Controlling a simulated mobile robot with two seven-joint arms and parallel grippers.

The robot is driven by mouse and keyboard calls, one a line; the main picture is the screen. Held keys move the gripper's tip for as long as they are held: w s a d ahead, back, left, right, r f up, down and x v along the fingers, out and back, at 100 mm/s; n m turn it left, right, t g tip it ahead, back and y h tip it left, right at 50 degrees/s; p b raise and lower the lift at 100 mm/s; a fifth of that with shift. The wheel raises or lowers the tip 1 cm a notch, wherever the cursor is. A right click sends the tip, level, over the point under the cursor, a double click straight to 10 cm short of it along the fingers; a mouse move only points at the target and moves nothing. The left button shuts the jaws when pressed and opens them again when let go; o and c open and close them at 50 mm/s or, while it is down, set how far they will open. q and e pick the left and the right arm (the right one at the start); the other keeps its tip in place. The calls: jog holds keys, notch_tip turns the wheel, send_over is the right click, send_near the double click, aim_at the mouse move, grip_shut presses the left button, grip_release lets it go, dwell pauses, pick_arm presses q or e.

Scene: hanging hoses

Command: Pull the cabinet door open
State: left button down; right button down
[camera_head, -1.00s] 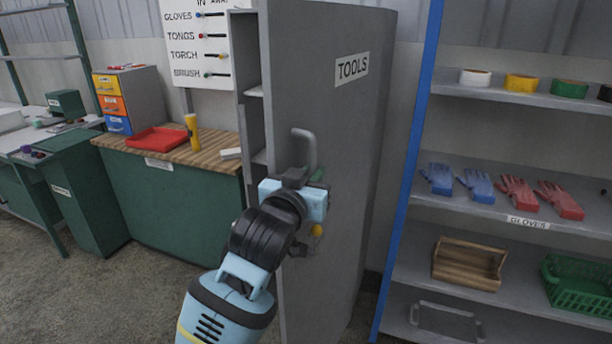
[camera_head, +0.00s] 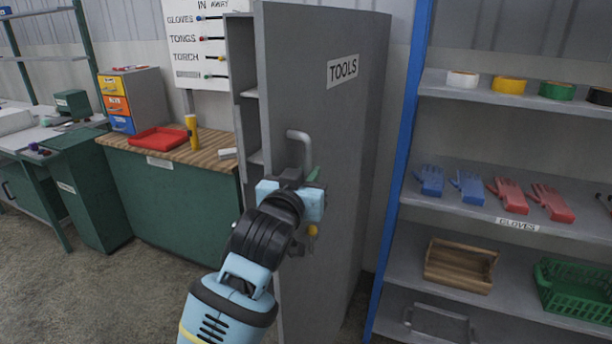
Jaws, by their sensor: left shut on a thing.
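The grey cabinet door (camera_head: 335,130) with a TOOLS label stands ajar in the head view. Its left edge is away from the cabinet, and part of the shelved inside (camera_head: 246,120) shows to the left of it. A grey bar handle (camera_head: 303,146) is on the door near that edge. My left gripper (camera_head: 300,188) is shut on the handle's lower part. Its fingertips are mostly hidden by the gripper body. My right gripper is not in view.
A green workbench (camera_head: 180,200) with a red tray (camera_head: 158,138) and yellow cylinder (camera_head: 192,131) stands left of the cabinet. A blue-posted shelf rack (camera_head: 404,150) with gloves and tape rolls is close on the right. The floor (camera_head: 110,295) at front left is clear.

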pick_arm(q)
jog(key=c, duration=1.8)
grip_release()
jog(key=shift+o, duration=0.2)
jog(key=v, duration=0.7)
jog(key=shift+s+a, duration=0.2)
jog(key=shift+s, duration=0.15)
jog(key=shift+f, duration=0.1)
